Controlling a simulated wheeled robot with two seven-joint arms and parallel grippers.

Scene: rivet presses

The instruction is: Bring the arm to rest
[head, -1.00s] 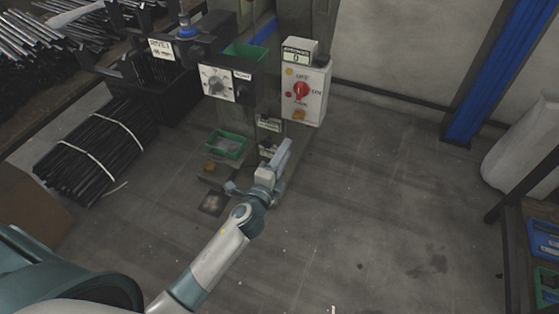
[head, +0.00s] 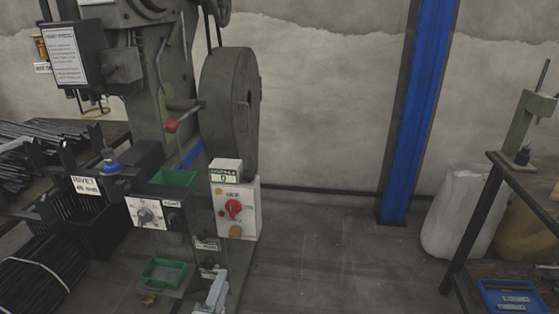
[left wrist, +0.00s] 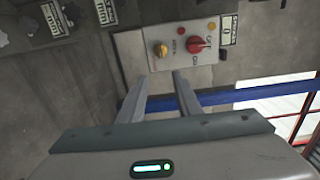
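My left gripper (head: 213,293) shows at the bottom edge of the head view, below the front of the rivet press (head: 150,70); most of the arm is out of view. In the left wrist view the left gripper (left wrist: 161,76) has its two fingers apart with nothing between them. Beyond the fingertips is the control box (left wrist: 178,50) with a red rotary switch (left wrist: 197,45) and a yellow knob (left wrist: 160,50). The same control box (head: 246,213) stands above the gripper in the head view. My right gripper is not in view.
A green tray (head: 164,273) sits low, left of the gripper. A dial panel (head: 146,213) and black bins (head: 85,222) are further left. The floor (head: 330,262) right of the press is clear. A workbench (head: 535,185) stands at the right.

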